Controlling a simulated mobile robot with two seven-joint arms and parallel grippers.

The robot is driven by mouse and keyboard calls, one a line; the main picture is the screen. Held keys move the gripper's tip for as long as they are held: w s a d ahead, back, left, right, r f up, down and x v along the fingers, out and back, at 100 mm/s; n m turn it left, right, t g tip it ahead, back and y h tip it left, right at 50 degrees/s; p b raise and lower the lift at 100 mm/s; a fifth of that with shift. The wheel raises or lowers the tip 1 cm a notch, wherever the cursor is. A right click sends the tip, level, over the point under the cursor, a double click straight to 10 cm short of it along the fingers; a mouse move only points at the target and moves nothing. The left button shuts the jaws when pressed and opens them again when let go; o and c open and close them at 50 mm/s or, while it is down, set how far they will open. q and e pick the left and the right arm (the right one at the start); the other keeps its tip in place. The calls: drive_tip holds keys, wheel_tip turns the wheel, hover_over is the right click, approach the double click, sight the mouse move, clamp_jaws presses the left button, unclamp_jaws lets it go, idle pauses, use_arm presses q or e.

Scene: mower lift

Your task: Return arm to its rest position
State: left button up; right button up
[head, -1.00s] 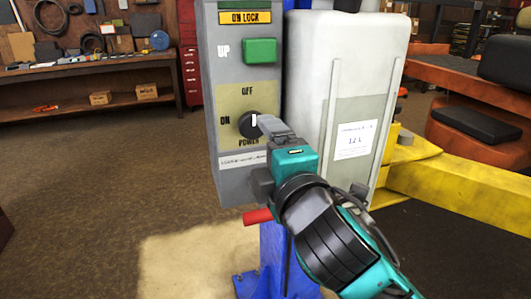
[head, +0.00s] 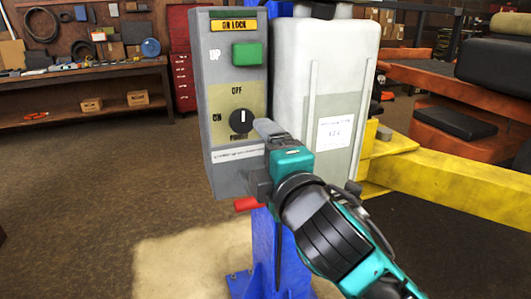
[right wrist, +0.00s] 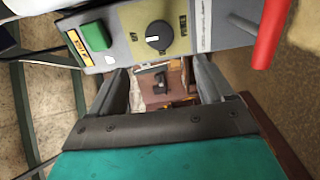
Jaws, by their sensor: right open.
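The grey control box (head: 236,165) carries a green UP button (head: 246,54) and a round black power knob (head: 241,121). The knob's white mark is upright, towards the OFF label. My right gripper (head: 267,130) is open just right of and below the knob, apart from it. In the right wrist view the knob (right wrist: 159,36) lies beyond the open fingers (right wrist: 161,86), with nothing between them. My left gripper is not in view.
A white tank (head: 325,60) stands beside the box on a blue post (head: 265,250). A red handle (head: 247,204) sticks out below the box. A yellow beam (head: 440,180) crosses at right. A workbench (head: 80,80) stands far left; the floor between is clear.

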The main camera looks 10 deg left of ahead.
drive_tip(key=shift+f, duration=0.1)
drive_tip(key=d+f+m+g+h, duration=0.1)
drive_tip(key=d+f+m, duration=0.3)
drive_tip(key=f, duration=0.3)
drive_tip(key=s+d+f+m+h, duration=0.1)
drive_tip(key=d+f+m, duration=0.3)
drive_tip(key=f, duration=0.4)
drive_tip(key=d+f+m+g+h, duration=0.1)
drive_tip(key=d+f+m+h, duration=0.1)
drive_tip(key=d+f+m, duration=0.4)
drive_tip(key=s+d+f+m+g+h, duration=0.1)
drive_tip(key=s+d+f+m+h, duration=0.1)
drive_tip(key=s+d+f+m, duration=0.2)
drive_tip(key=s+d+f+m+g+h, duration=0.1)
drive_tip(key=s+d+f+m, duration=0.3)
drive_tip(key=s+d+f, duration=0.6)
wheel_tip(320, 180, down, 4)
drive_tip(key=shift+s+d+f+h, duration=0.25)
drive_tip(key=shift+s+h, duration=0.25)
drive_tip(key=shift+s, duration=0.25)
